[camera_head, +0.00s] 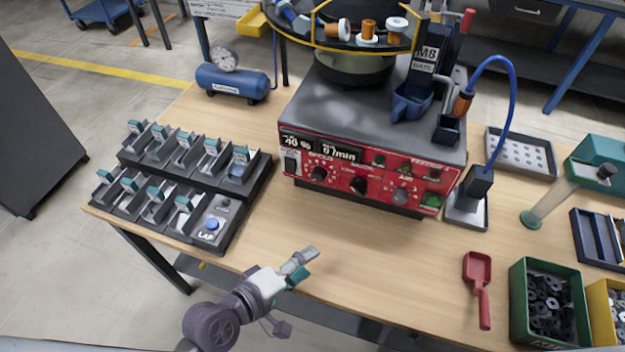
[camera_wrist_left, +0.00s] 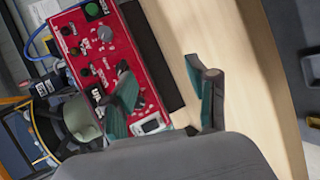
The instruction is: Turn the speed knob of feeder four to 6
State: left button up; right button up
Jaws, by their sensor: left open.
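The feeder's control panel (camera_head: 375,180) is red, on the front of a grey machine. It carries two black knobs, a left one (camera_head: 318,173) and a middle one (camera_head: 358,185), and a larger grey knob (camera_head: 401,195) at the right. I cannot read which is the speed knob or the feeder's number. A display (camera_head: 320,149) reads about 40 % and 0 /min. My left gripper (camera_head: 300,266) is open and empty, apart from the panel, over the table's front edge. In the left wrist view the gripper (camera_wrist_left: 165,92) partly covers the panel (camera_wrist_left: 82,52); the grey knob (camera_wrist_left: 105,33) shows beyond the fingers.
A rack of grey-and-teal switches (camera_head: 180,185) stands left, a blue compressor tank (camera_head: 232,82) behind it. Right are a cable stand (camera_head: 470,205), a red scoop (camera_head: 478,275) and a green bin (camera_head: 548,300) of dark parts. Bare table (camera_head: 370,255) lies before the panel.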

pick_arm(q)
notch_tip(320, 180, up, 4)
jog(key=w+d+n+t+h, duration=0.1)
jog(key=w+d+n+t, duration=0.15)
jog(key=n, duration=0.55)
jog(key=n+t+y+p, duration=0.3)
jog(key=n+t+y, duration=0.2)
jog(key=n, duration=1)
send_near(317, 178)
jog(key=x, duration=0.8)
jog(key=shift+r, duration=0.15)
jog(key=shift+w+d, duration=0.15)
jog(key=shift+w, duration=0.25)
grip_shut()
